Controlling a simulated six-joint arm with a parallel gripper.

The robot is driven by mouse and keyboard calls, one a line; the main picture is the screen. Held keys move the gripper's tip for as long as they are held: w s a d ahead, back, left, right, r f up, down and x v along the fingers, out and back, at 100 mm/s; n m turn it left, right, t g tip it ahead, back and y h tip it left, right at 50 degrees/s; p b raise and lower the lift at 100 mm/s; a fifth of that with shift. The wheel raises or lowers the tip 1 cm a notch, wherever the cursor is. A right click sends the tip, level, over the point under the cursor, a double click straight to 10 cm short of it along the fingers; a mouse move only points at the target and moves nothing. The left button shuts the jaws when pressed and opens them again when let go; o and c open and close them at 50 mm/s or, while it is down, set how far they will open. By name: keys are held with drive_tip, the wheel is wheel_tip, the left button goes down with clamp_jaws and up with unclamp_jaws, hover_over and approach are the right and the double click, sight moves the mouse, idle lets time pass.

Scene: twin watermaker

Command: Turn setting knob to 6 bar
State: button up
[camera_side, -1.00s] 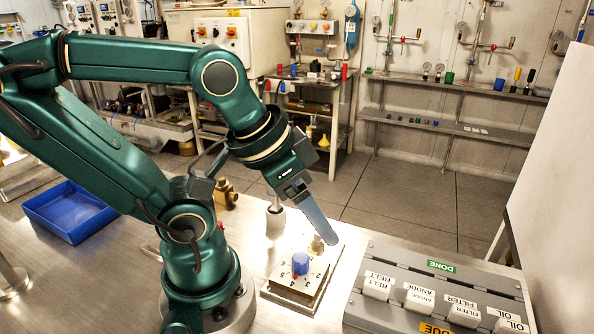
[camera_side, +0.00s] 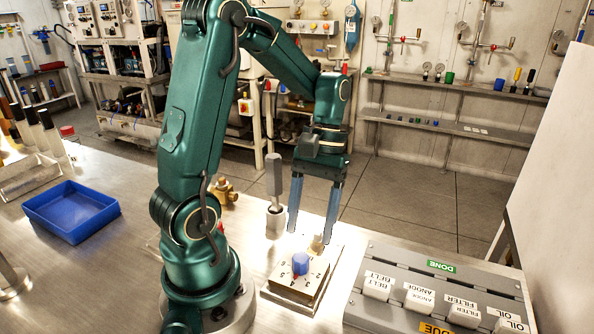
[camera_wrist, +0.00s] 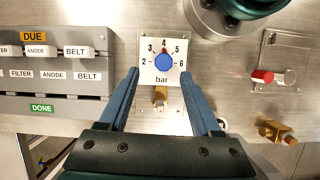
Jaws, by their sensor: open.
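The setting knob (camera_side: 300,263) is blue and sits on a pale dial plate on a small block (camera_side: 296,290) on the bench. In the wrist view the knob (camera_wrist: 164,63) stands in the middle of a white dial (camera_wrist: 150,76) numbered 2 to 6 and marked "bar". Its red pointer (camera_wrist: 164,50) is up at about 4. My gripper (camera_side: 309,236) points down, with its two blue fingers spread apart and empty, above the knob and apart from it. In the wrist view my gripper (camera_wrist: 160,72) has one finger on each side of the dial.
The grey tag board (camera_side: 400,305) with white tags lies right of the knob. A grey-handled tool (camera_side: 274,178) stands in a holder behind it, near the fingers. A brass fitting (camera_side: 226,191) and a blue tray (camera_side: 70,208) are to the left.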

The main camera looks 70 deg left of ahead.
sight(302, 256)
drive_tip(key=shift+s+a+f, duration=0.2)
drive_tip(key=shift+s+f, duration=0.05)
drive_tip(key=shift+f, duration=0.3)
drive_tip(key=shift+x, duration=2.35)
drive_tip(key=shift+s+d, duration=0.1)
clamp_jaws()
